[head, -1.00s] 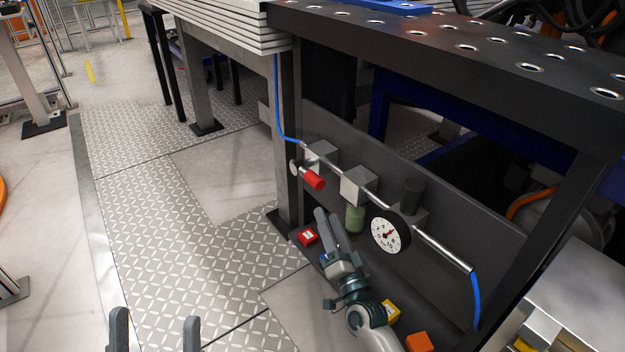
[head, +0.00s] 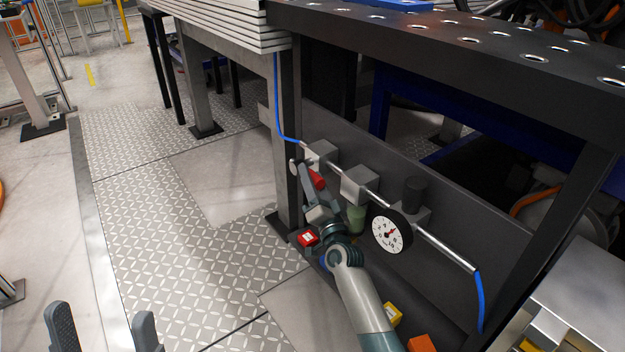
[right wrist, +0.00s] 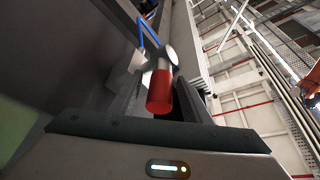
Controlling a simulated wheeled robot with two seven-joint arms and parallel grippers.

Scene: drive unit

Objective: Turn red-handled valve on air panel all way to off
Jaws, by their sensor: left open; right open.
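The red valve handle (head: 317,179) sticks out from the left end of the air panel's pipe, below a grey block (head: 320,153). My right gripper (head: 306,178) is open at the handle, with one finger visible on its left side in the head view. In the right wrist view the red handle (right wrist: 160,90) points toward the camera and lies between the open fingers (right wrist: 165,100). I cannot tell whether either finger touches it. My left gripper (head: 104,325) is open and empty at the bottom left, far from the panel.
A round gauge (head: 387,234) and a green bowl (head: 356,217) hang on the pipe right of the valve. Red (head: 307,238), yellow (head: 392,314) and orange (head: 420,343) blocks sit low by the panel. A table leg (head: 287,150) stands just left of the valve.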

